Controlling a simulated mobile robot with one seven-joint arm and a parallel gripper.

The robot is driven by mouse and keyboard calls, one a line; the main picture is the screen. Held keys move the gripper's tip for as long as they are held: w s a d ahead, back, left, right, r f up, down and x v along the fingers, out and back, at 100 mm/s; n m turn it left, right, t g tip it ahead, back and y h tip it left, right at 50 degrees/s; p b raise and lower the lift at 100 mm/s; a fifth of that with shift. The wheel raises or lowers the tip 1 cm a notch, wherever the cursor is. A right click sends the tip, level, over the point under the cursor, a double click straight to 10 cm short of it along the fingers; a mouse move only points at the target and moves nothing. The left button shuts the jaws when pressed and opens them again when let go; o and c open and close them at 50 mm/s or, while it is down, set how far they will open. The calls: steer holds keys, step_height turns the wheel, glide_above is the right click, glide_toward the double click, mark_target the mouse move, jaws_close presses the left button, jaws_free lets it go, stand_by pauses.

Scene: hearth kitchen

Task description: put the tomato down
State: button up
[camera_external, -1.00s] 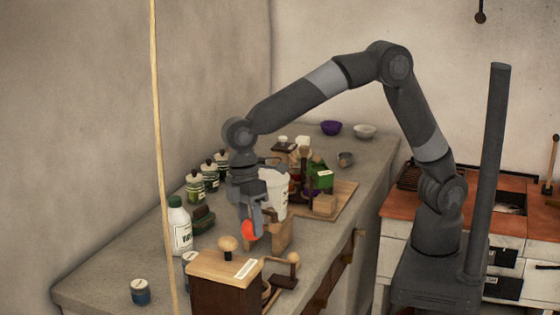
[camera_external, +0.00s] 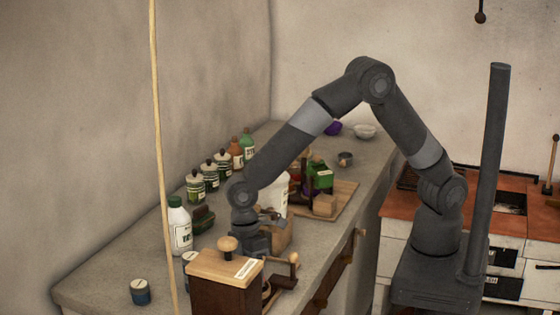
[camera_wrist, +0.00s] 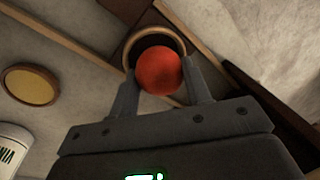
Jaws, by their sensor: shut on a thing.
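The red tomato (camera_wrist: 158,71) sits between the two fingers of my gripper (camera_wrist: 160,84) in the wrist view. The gripper is shut on it. In the wrist view, a round, dark thing with a tan rim shows behind the tomato; I cannot tell whether they touch. In the external view my gripper (camera_external: 252,241) is low over the counter (camera_external: 95,280), behind the wooden mill (camera_external: 225,272). The fingertips and tomato are hidden there, so the gap to the counter cannot be told.
A white bottle with a green cap (camera_external: 180,230) and a blue jar (camera_external: 140,292) stand left of the gripper. Several green jars (camera_external: 208,175) line the wall. The front left counter has free room.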

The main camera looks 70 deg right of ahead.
steer(key=shift+f, duration=0.6)
steer(key=o, duration=0.9)
steer(key=shift+s+d+f, duration=0.1)
steer(key=shift+d, duration=0.1)
steer(key=shift+o, duration=0.5)
steer(key=shift+r, duration=0.25)
step_height(320, 180, up, 13)
steer(key=w, duration=0.2)
steer(key=shift+d, duration=0.45)
steer(key=shift+f, duration=0.1)
